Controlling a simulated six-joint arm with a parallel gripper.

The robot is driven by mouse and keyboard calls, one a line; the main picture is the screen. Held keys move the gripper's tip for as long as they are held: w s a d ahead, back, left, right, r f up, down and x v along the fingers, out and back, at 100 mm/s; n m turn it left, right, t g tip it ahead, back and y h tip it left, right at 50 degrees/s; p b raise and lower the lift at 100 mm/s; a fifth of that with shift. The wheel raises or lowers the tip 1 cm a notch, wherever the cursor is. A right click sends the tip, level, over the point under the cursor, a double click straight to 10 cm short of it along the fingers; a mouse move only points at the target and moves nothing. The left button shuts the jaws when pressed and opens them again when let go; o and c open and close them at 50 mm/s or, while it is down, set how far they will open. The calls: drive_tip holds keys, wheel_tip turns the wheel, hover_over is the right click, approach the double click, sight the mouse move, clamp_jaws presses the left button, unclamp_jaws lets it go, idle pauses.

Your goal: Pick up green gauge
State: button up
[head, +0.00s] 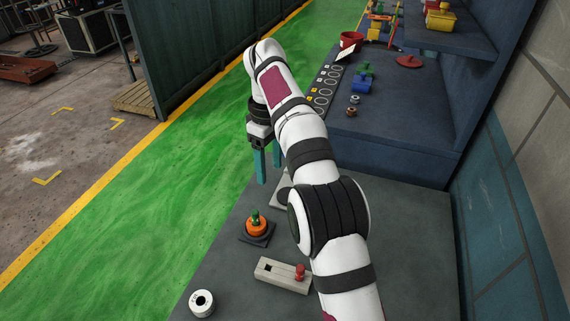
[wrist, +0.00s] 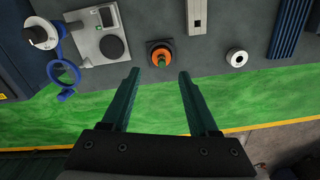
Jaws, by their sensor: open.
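A small green piece (head: 255,216), which may be the green gauge, stands upright on an orange round drum (head: 257,229) on a dark square base. In the wrist view the green piece (wrist: 162,58) shows at the centre of the orange drum (wrist: 155,52), beyond my fingertips and roughly between them in the picture. Another green piece (head: 366,68) shows on the far blue bench by a blue block (head: 361,84). My gripper (head: 269,166) has its teal fingers apart with nothing between them. It also shows open in the wrist view (wrist: 160,74), apart from the drum.
A beige block with a square hole (head: 268,268) and a red knob (head: 300,271) lies nearby. A white ring (head: 202,303) is at the table's front. A grey device (wrist: 110,46) and a blue ring tool (wrist: 63,72) lie left of the drum in the wrist view.

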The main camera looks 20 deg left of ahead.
sight(255, 212)
drive_tip(key=a+f, duration=0.1)
drive_tip(key=f, duration=0.5)
drive_tip(key=a+f+n, duration=0.1)
drive_tip(key=a+f, duration=0.1)
drive_tip(key=f, duration=0.4)
drive_tip(key=a+f+n, duration=0.1)
drive_tip(key=f, duration=0.6)
drive_tip(key=shift+s+a+f, duration=0.1)
drive_tip(key=shift+a, duration=0.3)
clamp_jaws()
